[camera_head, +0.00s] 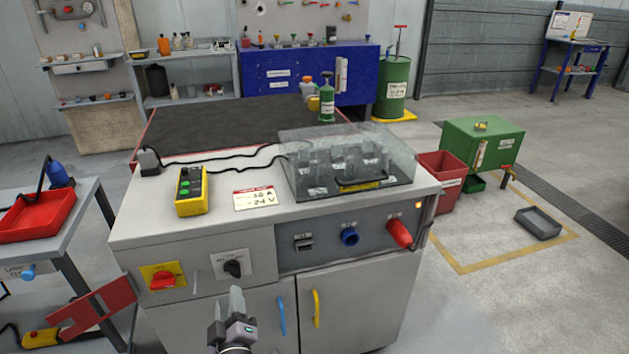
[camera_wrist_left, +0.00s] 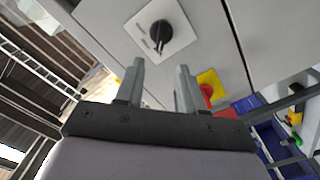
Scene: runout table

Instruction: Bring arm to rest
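My left gripper (camera_head: 237,292) is in front of the runout table's cabinet, low in the middle of the head view. In the left wrist view its two grey fingers (camera_wrist_left: 159,80) stand apart with nothing between them. The black rotary knob (camera_head: 233,268) on its white plate is just above the fingertips in the head view. It also shows beyond the fingers in the left wrist view (camera_wrist_left: 160,33), with no visible contact. The red knob on a yellow plate (camera_head: 163,278) is to the left. My right gripper is in neither view.
The table top (camera_head: 240,219) carries a yellow button box (camera_head: 191,192) and a clear cover (camera_head: 345,160). Blue (camera_head: 282,315) and yellow (camera_head: 316,308) door handles are right of the gripper. A red plug (camera_head: 399,233) protrudes from the front panel. A side cart with a red tray (camera_head: 37,216) stands left.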

